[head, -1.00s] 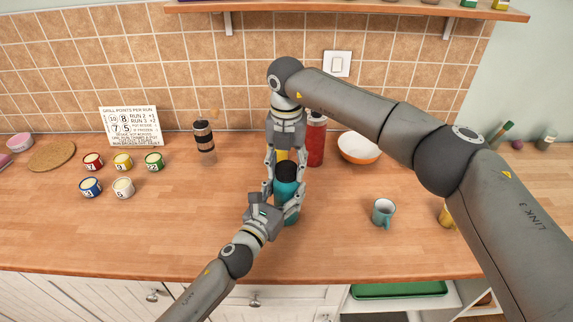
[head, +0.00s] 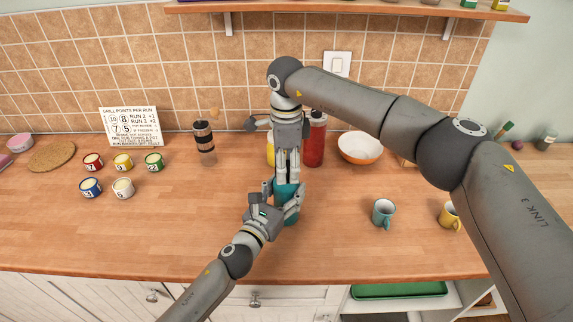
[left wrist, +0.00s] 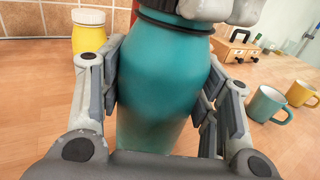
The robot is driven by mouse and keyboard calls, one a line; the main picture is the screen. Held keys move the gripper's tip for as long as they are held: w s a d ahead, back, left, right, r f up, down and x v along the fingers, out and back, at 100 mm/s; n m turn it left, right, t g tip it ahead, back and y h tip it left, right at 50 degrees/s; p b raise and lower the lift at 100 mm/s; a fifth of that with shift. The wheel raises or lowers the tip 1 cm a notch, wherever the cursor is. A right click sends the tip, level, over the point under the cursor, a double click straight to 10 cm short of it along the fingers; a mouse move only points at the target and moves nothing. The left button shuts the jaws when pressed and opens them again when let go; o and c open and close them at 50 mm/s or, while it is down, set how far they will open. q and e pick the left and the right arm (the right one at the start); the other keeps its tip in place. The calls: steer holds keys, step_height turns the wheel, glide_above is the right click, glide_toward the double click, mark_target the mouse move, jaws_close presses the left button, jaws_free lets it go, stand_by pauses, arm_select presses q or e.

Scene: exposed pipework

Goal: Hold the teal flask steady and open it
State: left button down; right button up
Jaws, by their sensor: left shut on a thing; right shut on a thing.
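The teal flask (head: 287,188) stands upright on the wooden counter and is largely covered by my grippers in the head view. The left wrist view shows its teal body (left wrist: 160,85) with a black ring near the top. My left gripper (head: 283,197) is shut around the body, one finger on each side. My right gripper (head: 287,172) comes down from above and is shut at the flask's top. Its grey fingertips (left wrist: 222,10) show at the top of the left wrist view. The dark lid is mostly hidden behind them.
A yellow flask (left wrist: 88,30) and a red flask (head: 316,145) stand close behind. A dark-banded grinder (head: 204,142) is to the left, with several labelled tins. A bowl (head: 360,147), a teal mug (head: 383,212) and a yellow mug (head: 449,216) are to the right. The front counter is clear.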

steer(key=n, duration=0.5)
steer(key=shift+w+d+r+n, duration=0.1)
steer(key=shift+w+n, duration=0.05)
steer(key=shift+n, duration=0.15)
steer(key=n, duration=1.1)
steer(key=shift+r, duration=0.2)
steer(key=shift+r, duration=0.9)
